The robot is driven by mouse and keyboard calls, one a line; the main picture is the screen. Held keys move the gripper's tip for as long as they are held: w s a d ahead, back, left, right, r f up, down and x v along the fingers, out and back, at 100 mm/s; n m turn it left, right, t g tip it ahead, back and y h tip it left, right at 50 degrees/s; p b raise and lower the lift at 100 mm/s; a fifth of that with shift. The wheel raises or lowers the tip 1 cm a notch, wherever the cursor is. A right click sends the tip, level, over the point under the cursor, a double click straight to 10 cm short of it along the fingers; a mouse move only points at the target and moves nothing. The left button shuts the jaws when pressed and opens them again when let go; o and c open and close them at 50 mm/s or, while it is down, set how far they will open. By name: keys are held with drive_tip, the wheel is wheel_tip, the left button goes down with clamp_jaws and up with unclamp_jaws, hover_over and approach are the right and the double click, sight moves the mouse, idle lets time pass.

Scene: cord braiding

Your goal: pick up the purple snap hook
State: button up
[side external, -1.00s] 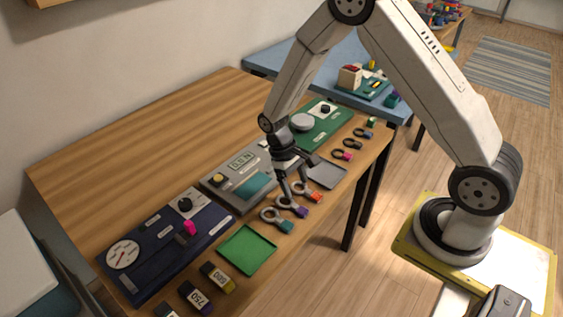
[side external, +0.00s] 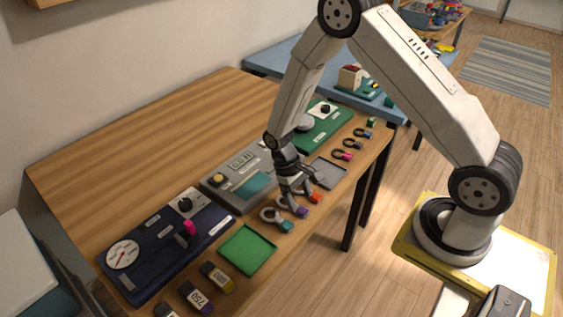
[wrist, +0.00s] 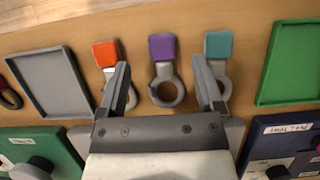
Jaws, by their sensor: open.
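The purple snap hook (wrist: 163,48) lies on the wooden table between an orange hook (wrist: 107,55) and a teal hook (wrist: 219,46). Its grey ring points toward my gripper in the wrist view. My gripper (wrist: 160,75) is open and empty, with its two fingers on either side of the purple hook's ring. The left finger overlaps the orange hook and the right finger overlaps the teal hook in this view. In the side external view the purple end (side external: 302,211) shows just beside my gripper (side external: 291,203), which partly hides the ring. Whether the fingers touch anything is unclear.
A grey tray (wrist: 42,107) lies to the left and a green tray (wrist: 291,97) to the right in the wrist view. A grey panel with a display (side external: 232,190) and a dark blue panel with a dial (side external: 150,262) stand behind the hooks.

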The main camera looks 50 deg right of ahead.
sight(303, 210)
drive_tip(key=shift+x, duration=1.85)
drive_tip(key=shift+a, duration=0.1)
clamp_jaws()
